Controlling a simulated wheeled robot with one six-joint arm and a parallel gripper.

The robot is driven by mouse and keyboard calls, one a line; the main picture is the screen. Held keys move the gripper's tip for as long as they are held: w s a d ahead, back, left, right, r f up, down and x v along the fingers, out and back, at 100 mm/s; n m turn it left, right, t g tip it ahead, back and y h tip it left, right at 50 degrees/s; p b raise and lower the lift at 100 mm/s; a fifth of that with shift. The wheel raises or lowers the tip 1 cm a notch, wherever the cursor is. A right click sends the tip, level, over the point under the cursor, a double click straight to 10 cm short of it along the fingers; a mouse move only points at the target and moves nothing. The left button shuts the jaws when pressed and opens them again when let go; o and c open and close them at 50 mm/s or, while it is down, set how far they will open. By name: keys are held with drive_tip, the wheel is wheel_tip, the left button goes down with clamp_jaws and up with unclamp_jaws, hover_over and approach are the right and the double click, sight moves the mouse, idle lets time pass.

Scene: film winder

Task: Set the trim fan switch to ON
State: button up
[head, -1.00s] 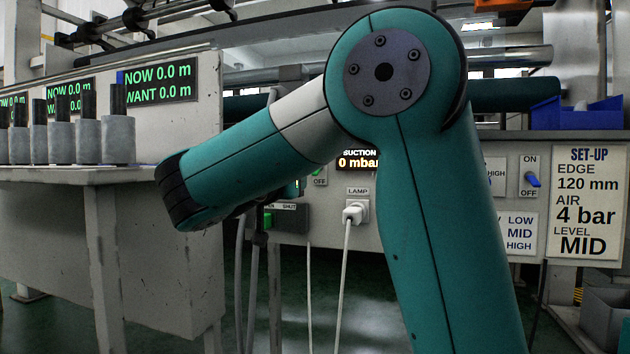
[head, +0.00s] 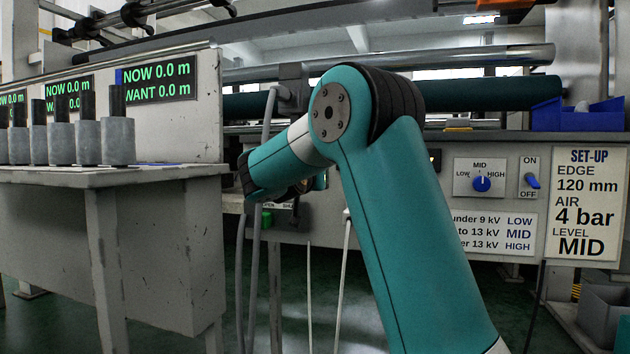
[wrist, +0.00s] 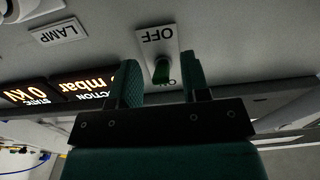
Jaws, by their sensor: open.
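In the wrist view, which is upside down, a switch plate (wrist: 160,38) carries OFF at the top and a partly hidden ON at the bottom. My gripper is open, with one finger on each side of the lever; contact is not clear. No trim fan label is readable. In the head view my arm hides this switch.
A suction display (wrist: 85,85) and a LAMP label (wrist: 59,32) are beside the plate in the wrist view. In the head view, a blue ON/OFF switch (head: 532,181) and a blue dial (head: 482,184) are on the panel at right. A bench (head: 150,178) with grey cylinders stands left.

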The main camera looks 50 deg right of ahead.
drive_tip(key=shift+w+d, duration=0.15)
drive_tip(key=shift+d, duration=0.25)
drive_tip(key=shift+c, duration=0.4)
clamp_jaws()
drive_tip(key=shift+r, duration=0.15)
